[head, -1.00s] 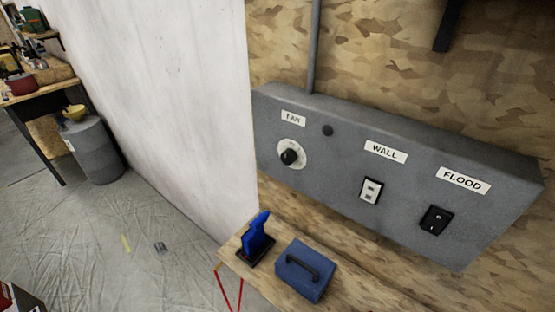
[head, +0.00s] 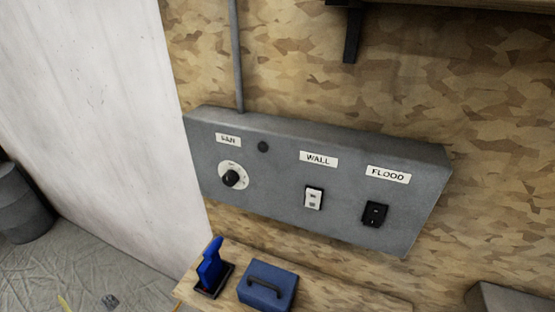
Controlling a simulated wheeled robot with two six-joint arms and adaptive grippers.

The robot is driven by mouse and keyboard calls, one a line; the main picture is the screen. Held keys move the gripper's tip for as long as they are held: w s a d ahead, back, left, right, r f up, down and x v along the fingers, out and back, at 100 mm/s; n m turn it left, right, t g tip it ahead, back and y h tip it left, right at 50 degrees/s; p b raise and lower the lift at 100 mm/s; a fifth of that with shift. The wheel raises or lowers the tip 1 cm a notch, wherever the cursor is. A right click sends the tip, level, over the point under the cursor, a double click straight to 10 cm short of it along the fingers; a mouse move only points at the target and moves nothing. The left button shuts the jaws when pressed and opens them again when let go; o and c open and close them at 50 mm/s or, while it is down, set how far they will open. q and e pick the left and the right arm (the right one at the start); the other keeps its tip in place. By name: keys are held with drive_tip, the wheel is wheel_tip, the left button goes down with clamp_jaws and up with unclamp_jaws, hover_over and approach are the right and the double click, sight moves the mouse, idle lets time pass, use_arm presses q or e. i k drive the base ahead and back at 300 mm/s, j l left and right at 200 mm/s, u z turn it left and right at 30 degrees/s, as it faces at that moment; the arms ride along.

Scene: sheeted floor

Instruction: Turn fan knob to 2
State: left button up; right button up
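The fan knob (head: 231,178) is a black knob on a round white dial, on the left part of a grey control box (head: 270,194) on the wall. A small label reading FAN (head: 228,140) sits above it. The dial marks are too small to read, so I cannot tell its setting. A small round black part (head: 263,147) is to the knob's upper right. Neither of my grippers shows in the head view.
The box also bears a white WALL switch (head: 313,198) and a black FLOOD switch (head: 375,214). Below are a wooden bench (head: 333,297), a blue case (head: 267,286) and a blue upright object (head: 211,269). A white wall (head: 95,100) stands left; a grey barrel (head: 22,204) is beyond.

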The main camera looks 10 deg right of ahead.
sight(231, 178)
drive_tip(key=k+j, duration=0.1)
drive_tip(key=j, duration=0.3)
drive_tip(key=j+z, duration=0.1)
drive_tip(key=j, duration=0.3)
drive_tip(key=k+j, duration=0.15)
drive_tip(key=j, duration=0.3)
drive_tip(key=k+j, duration=0.1)
drive_tip(key=j, duration=0.3)
drive_tip(key=k+j+z, duration=0.1)
drive_tip(key=j, duration=0.3)
drive_tip(key=k+j, duration=0.1)
drive_tip(key=j, duration=0.3)
